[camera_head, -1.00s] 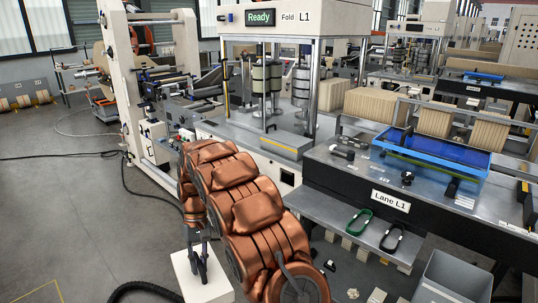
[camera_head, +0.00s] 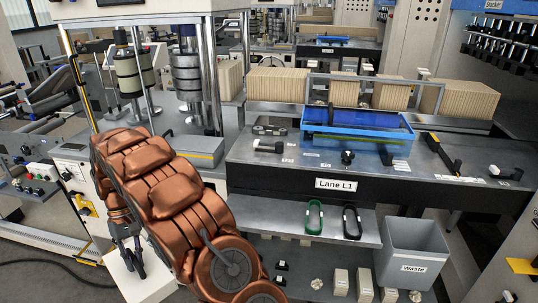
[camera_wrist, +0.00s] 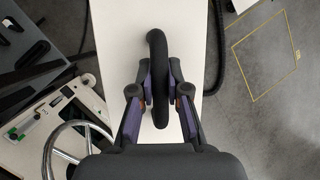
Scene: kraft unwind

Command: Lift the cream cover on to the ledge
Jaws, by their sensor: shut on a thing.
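The cream cover (camera_head: 146,284) shows as a pale flat-topped block at the bottom left of the head view, partly behind my copper-coloured arm. In the wrist view its pale top (camera_wrist: 117,50) runs up the middle, with a black curved handle (camera_wrist: 158,50) on it. My gripper (camera_wrist: 160,92) is shut on this handle, one finger on each side. In the head view my gripper (camera_head: 134,264) is at the cover's top. The cover's underside is out of view. A grey metal shelf (camera_head: 270,215) below the Lane L1 bench may be the ledge; I cannot tell for certain.
Green (camera_head: 314,216) and black (camera_head: 352,222) loops lie on the shelf. A grey waste bin (camera_head: 416,250) stands to its right. A blue tray (camera_head: 357,133) is on the bench above. A steering-type wheel (camera_wrist: 67,147) is at left in the wrist view. Floor is clear at right there.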

